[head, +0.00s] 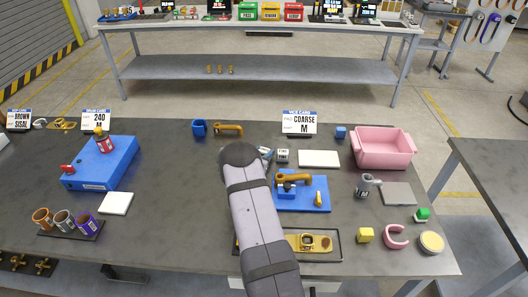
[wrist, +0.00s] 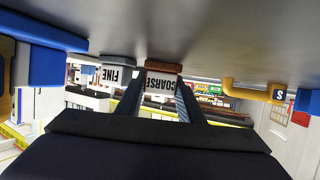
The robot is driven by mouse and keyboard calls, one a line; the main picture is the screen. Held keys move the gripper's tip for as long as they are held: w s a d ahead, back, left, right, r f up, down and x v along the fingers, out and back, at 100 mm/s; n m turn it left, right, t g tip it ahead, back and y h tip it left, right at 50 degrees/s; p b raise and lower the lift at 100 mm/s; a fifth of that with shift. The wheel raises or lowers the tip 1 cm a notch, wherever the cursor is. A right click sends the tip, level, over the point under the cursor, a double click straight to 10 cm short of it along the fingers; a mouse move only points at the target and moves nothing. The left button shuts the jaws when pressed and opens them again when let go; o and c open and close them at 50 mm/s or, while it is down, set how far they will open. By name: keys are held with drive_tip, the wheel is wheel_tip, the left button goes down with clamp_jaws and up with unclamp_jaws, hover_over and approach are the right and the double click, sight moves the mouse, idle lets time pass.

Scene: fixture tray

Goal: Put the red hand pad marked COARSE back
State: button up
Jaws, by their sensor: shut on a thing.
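In the wrist view, the red hand pad (wrist: 164,66) has a white face reading COARSE, upside down in this picture. My gripper (wrist: 158,92) is shut on it, with one finger on each side. The pad is at or just above the grey table top; I cannot tell whether it touches. A grey pad marked FINE (wrist: 117,74) stands close beside it; it also shows in the head view (head: 283,156). In the head view my arm hides the red pad and most of my gripper. A card reading COARSE M (head: 299,122) stands behind them.
A blue fixture plate (head: 318,203) with a bronze handle lies right of my arm. A white slab (head: 319,158) and a pink bin (head: 383,150) stand farther right.

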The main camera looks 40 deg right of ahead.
drive_tip(key=shift+f, duration=0.2)
drive_tip(key=o, duration=0.9)
drive_tip(key=shift+r, duration=0.3)
drive_tip(key=b+v, duration=0.2)
drive_tip(key=v, duration=1)
drive_tip(key=shift+b, duration=0.35)
